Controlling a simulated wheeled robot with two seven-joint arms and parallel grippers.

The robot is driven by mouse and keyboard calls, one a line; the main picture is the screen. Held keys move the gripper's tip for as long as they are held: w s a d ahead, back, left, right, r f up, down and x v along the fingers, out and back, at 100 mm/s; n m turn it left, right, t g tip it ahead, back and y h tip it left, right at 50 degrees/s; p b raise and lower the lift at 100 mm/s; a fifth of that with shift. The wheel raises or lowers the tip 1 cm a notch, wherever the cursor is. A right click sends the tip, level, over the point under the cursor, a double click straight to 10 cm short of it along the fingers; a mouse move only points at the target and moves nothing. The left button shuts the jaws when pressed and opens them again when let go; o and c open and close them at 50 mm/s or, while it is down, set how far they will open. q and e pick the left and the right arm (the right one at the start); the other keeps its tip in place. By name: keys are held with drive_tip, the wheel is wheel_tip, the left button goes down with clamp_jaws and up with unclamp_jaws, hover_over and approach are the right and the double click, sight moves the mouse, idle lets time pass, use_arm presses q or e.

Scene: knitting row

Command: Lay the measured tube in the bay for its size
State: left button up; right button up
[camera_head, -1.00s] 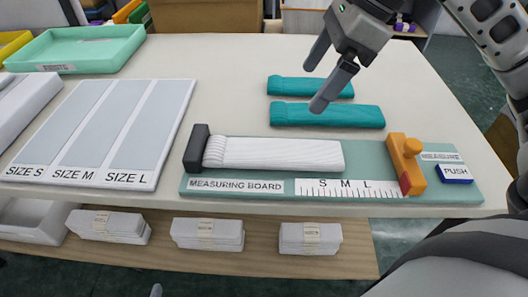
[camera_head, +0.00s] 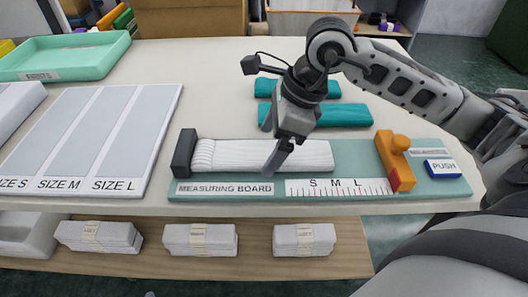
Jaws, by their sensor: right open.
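A white ribbed tube (camera_head: 222,155) lies flat on the green measuring board (camera_head: 350,158), its left end against the dark stop block (camera_head: 184,154). An orange slider (camera_head: 393,160) with a red tip stands further right, apart from the tube. My right gripper (camera_head: 272,150) is open over the tube, fingers pointing down, partly covering it; I cannot tell whether they touch it. The white bay tray has bays marked SIZE S (camera_head: 45,115), SIZE M (camera_head: 88,130) and SIZE L (camera_head: 140,130), all empty. My left gripper is out of view.
Two teal tubes (camera_head: 345,115) lie behind the board, partly hidden by my right arm. A blue PUSH button (camera_head: 443,168) is at the board's right end. A mint tray (camera_head: 70,58) stands at the back left. Banded white bundles (camera_head: 200,240) sit on the lower shelf.

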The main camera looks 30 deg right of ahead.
drive_tip(key=shift+x, duration=0.9)
drive_tip(key=c, duration=1.1)
drive_tip(key=shift+r, duration=0.1)
